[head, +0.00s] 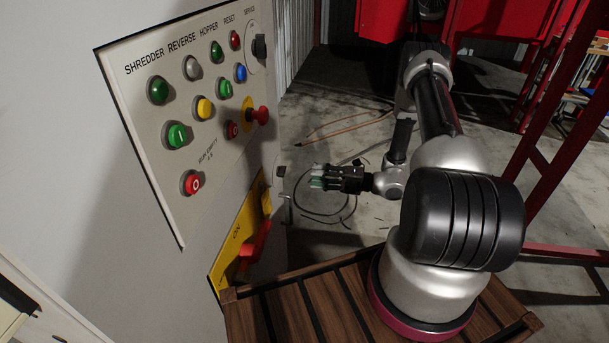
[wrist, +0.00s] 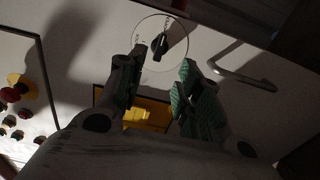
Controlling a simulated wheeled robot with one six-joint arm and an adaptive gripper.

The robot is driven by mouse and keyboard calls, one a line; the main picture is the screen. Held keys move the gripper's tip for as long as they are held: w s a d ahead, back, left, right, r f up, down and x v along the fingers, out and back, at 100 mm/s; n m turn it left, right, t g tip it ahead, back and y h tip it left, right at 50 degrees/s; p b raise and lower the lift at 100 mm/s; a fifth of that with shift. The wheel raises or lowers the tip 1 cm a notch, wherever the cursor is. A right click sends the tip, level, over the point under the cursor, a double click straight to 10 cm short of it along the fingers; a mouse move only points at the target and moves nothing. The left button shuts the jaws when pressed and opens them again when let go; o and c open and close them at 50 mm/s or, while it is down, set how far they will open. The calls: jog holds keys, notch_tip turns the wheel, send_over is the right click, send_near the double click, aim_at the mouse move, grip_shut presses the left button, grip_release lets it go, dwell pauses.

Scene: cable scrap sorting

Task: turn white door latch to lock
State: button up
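A black turn knob (head: 259,47) sits on a round pale plate at the upper right of the white cabinet front.
A pale bar handle (wrist: 243,84) stands out right of the knob in the wrist view. A red lever (head: 256,243) projects from a yellow plate (head: 226,265) low on the cabinet. Several buttons and a red emergency stop (head: 262,115) protrude from the panel. Red framing stands behind my arm.

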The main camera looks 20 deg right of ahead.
aim_at(282, 171)
jog(key=x, duration=1)
jog(key=shift+a, duration=0.15)
jog(key=shift+c, duration=0.3)
grip_shut()
